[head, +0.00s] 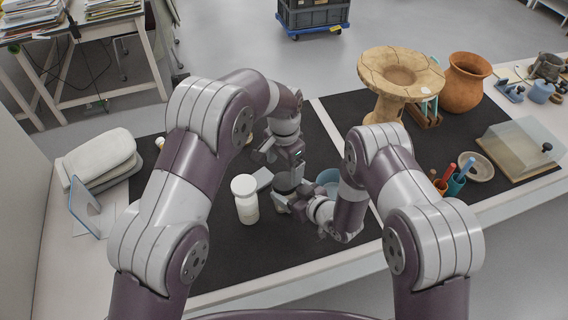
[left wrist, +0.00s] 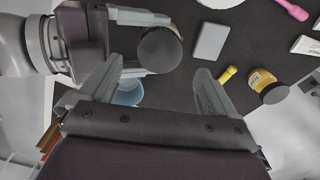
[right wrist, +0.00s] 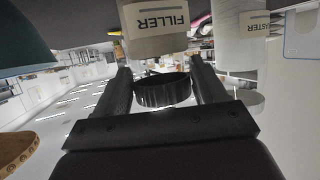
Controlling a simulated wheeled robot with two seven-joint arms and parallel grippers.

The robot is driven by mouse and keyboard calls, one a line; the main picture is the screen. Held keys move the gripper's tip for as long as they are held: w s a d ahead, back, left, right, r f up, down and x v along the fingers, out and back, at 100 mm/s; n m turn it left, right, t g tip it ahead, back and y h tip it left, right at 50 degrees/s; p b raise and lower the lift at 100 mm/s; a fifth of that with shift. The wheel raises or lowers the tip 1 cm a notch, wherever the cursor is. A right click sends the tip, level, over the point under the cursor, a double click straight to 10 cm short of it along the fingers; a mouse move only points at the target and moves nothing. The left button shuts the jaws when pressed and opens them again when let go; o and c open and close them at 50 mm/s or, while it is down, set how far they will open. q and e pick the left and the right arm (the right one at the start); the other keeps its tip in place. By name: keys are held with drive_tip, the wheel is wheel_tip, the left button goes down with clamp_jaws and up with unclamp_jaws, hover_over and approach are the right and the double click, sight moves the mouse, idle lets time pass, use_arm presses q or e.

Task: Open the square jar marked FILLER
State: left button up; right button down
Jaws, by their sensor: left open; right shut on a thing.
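The FILLER jar (right wrist: 158,40) shows in the right wrist view, its pale label upside down in the picture. My right gripper (right wrist: 160,72) is shut on a round dark lid (right wrist: 162,92). A gap shows between the lid and the jar's rim, so the lid looks apart from the jar. The left wrist view shows the same lid (left wrist: 160,49) from above, beside my right gripper's finger. My left gripper (left wrist: 160,68) is open and empty, with its fingertips short of the lid. In the head view my arms hide the jar.
A white jar (head: 245,205) stands left of the grippers; its label ends in "ASTER" in the right wrist view (right wrist: 254,25). A blue bowl (left wrist: 128,93), a grey block (left wrist: 210,41) and a dark-lidded yellow jar (left wrist: 262,82) are close. The front left mat is clear.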

sight(284, 181)
use_arm(q)
wheel_tip(284, 181, down, 6)
drive_tip(key=shift+f, duration=0.1)
drive_tip(key=c, duration=1.1)
drive_tip(key=n, duration=0.3)
drive_tip(key=shift+n, duration=0.3)
drive_tip(key=o, duration=1.2)
drive_tip(key=shift+c, duration=0.2)
